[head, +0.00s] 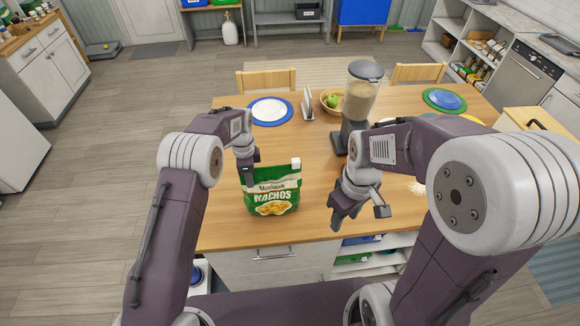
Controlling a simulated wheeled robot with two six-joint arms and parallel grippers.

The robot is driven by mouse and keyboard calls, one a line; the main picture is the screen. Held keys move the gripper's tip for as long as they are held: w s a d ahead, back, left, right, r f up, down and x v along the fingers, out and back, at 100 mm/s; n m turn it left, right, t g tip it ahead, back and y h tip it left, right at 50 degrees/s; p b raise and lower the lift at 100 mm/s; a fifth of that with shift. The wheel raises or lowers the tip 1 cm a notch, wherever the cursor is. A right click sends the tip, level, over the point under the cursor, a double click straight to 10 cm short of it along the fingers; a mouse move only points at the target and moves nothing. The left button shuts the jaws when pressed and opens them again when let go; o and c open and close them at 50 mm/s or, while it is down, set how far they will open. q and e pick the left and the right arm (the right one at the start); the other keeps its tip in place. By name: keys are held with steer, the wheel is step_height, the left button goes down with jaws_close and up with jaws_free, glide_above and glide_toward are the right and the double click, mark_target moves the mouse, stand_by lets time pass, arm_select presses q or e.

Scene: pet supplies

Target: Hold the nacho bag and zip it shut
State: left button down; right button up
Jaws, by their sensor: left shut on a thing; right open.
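The nacho bag (272,200) is green and white with a "NACHOS" label. It stands upright near the front edge of the wooden table. A small white piece (296,163) sits at its top right corner; it may be the zip slider. My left gripper (249,180) is shut on the bag's upper left corner. My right gripper (358,212) is open and empty, to the right of the bag and apart from it, near the table's front edge. How far the bag's top is closed cannot be told.
A food dispenser (360,98) stands behind my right gripper. A blue-rimmed plate (254,112), a bowl with green fruit (326,108) and a green-rimmed plate (430,99) lie further back. Crumbs (416,187) lie on the right. The table (309,177) is clear just right of the bag.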

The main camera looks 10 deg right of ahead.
steer(key=w+a+r+n, duration=0.2)
steer(key=w+r+n, duration=0.4)
steer(key=w, duration=0.3)
steer(key=w+a+r+n, duration=0.2)
steer(key=w+r+n, duration=0.35)
steer(key=w, duration=0.35)
steer(key=n, duration=0.2)
glide_above(296, 161)
step_height(296, 161, down, 6)
steer(key=shift+m, duration=0.35)
step_height(296, 161, down, 11)
steer(key=shift+w+r, duration=0.1)
steer(key=shift+w, duration=0.05)
jaws_close()
